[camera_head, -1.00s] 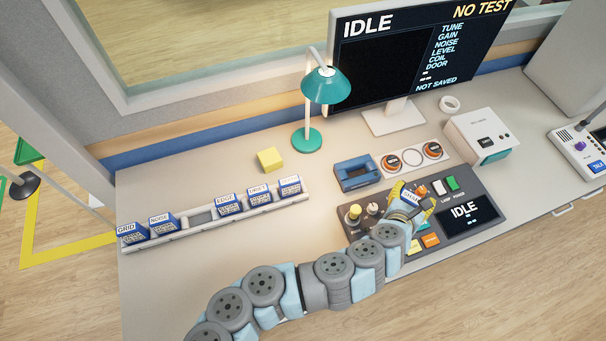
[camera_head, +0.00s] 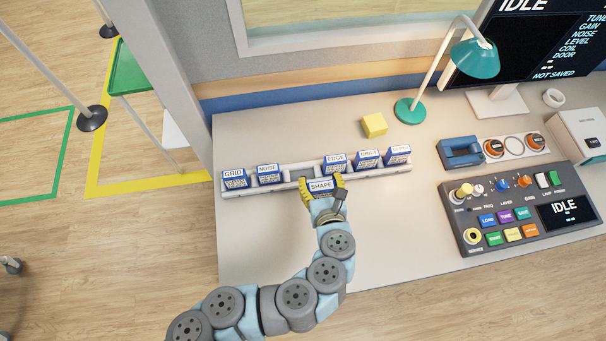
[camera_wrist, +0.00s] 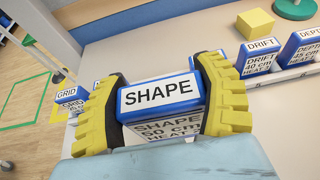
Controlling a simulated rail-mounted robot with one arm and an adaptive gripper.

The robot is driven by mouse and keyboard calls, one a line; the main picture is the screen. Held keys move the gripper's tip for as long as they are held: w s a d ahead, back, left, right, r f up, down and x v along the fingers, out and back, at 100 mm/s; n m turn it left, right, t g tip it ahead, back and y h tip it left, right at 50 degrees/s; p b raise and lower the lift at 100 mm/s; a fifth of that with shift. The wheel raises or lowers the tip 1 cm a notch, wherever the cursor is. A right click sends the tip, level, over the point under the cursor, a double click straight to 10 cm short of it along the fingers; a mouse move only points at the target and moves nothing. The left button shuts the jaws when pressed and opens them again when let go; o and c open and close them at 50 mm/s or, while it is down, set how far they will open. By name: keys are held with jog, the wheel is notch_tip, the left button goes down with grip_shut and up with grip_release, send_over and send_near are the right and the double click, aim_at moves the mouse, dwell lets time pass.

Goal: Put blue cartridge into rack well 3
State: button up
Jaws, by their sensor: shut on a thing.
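My gripper (camera_head: 321,188) has yellow fingers shut on the blue cartridge (camera_head: 320,186) labelled SHAPE. In the wrist view the blue cartridge (camera_wrist: 160,94) sits between both fingers, label facing the camera.
The EDGE cartridge (camera_head: 335,164) stands close to the right finger. The NOISE cartridge (camera_head: 269,174) stands left of the gap. A yellow block (camera_head: 374,125) and a teal lamp (camera_head: 410,110) are behind the rack. A control console (camera_head: 520,208) is at the right.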

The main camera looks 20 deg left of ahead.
jog(key=shift+a+f, duration=0.1)
jog(key=shift+a, duration=0.1)
jog(key=shift+w+a+f+b, duration=1.25)
jog(key=shift+w+a+f, duration=0.35)
jog(key=shift+f, duration=0.5)
jog(key=shift+w+a+f+b, duration=1.2)
jog(key=shift+w+a+f, duration=0.25)
jog(key=shift+w+f, duration=0.5)
jog(key=shift+w+a+f+b, duration=1.25)
jog(key=shift+w+a+f, duration=0.3)
jog(key=shift+f, duration=0.7)
jog(key=shift+d+f, duration=0.1)
jog(key=shift+f, duration=0.05)
jog(key=o, duration=1)
